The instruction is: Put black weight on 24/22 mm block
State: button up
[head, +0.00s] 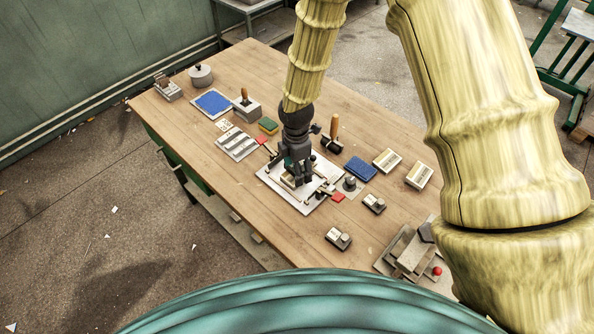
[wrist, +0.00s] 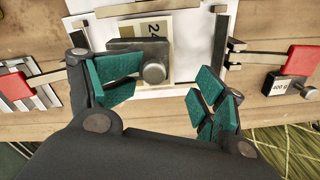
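My gripper (head: 299,179) is over the white board (head: 273,181) in the middle of the table. In the wrist view its green-padded fingers (wrist: 166,95) stand wide apart. A dark weight (wrist: 122,46) with a round grey knob lies between and beyond them, nearer the left finger. It overlaps a beige block (wrist: 183,32) whose label shows "24"; the rest of the label is covered. The weight appears to lie on the block, though the contact is not clearly visible. I see no finger closed on the weight. In the head view my gripper mostly hides both.
Red-handled clamps (wrist: 301,60) flank the board on both sides. A black weight labelled 400 g (wrist: 284,86) lies at the right. Knobbed weights (head: 374,203) stand on the right of the table, with a blue pad (head: 360,169) behind. The table's front left is bare.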

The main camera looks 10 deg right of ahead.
notch_tip(320, 180, up, 11)
jog(key=b, duration=0.3)
dwell(0.4)
jog(key=shift+w+a+f, duration=0.1)
dwell(0.4)
